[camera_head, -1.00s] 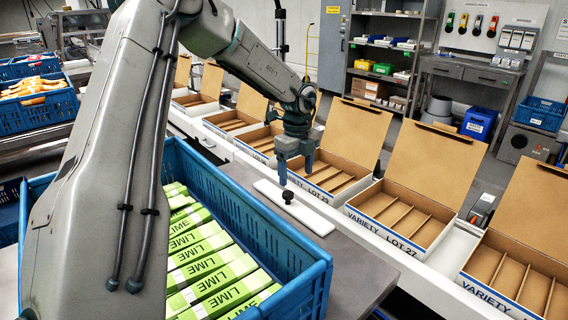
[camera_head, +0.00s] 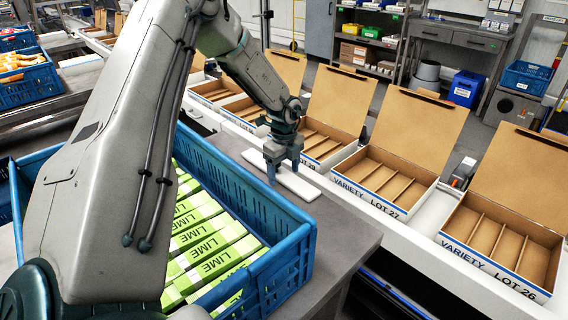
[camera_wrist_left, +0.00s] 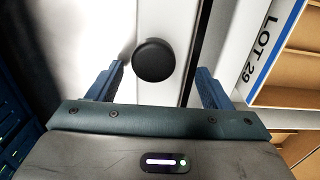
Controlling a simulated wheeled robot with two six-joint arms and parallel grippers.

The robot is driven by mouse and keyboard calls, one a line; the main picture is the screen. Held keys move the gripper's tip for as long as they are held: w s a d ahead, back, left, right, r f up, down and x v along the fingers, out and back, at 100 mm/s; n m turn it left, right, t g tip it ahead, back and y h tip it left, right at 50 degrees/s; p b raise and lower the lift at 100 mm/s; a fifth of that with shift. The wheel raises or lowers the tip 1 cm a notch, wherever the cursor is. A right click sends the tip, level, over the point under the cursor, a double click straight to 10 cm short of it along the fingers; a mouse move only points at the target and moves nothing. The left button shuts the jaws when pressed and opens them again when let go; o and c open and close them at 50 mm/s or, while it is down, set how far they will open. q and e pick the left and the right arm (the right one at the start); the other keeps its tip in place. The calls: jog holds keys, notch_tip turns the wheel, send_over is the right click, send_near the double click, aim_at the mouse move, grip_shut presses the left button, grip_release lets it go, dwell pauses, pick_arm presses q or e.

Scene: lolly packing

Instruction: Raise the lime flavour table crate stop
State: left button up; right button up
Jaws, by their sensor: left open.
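The lime table's crate stop is a flat white bar (camera_head: 303,186) on the grey table beside the blue lime crate (camera_head: 308,235). Its round black knob (camera_wrist_left: 153,60) shows in the left wrist view, over the white bar. In the head view the knob is hidden by my left gripper (camera_head: 284,174), which is low over the bar. The gripper is open. In the left wrist view its two fingers stand apart, and the knob appears in the gap between them, a little ahead of the tips. I cannot tell whether they touch it. My right gripper is not in view.
The crate holds several green-and-white LIME packs (camera_head: 205,240). Open cardboard variety boxes stand along the conveyor to the right, among them the LOT 27 box (camera_head: 384,206) and the LOT 26 box (camera_head: 495,265). The grey table (camera_head: 335,225) is bare near its right corner.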

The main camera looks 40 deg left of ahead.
aim_at(284, 174)
pick_arm(q)
jog(key=c, duration=1)
jog(key=o, duration=1)
jog(key=shift+r, duration=0.4)
notch_tip(284, 174, up, 10)
jog(key=b, duration=0.2)
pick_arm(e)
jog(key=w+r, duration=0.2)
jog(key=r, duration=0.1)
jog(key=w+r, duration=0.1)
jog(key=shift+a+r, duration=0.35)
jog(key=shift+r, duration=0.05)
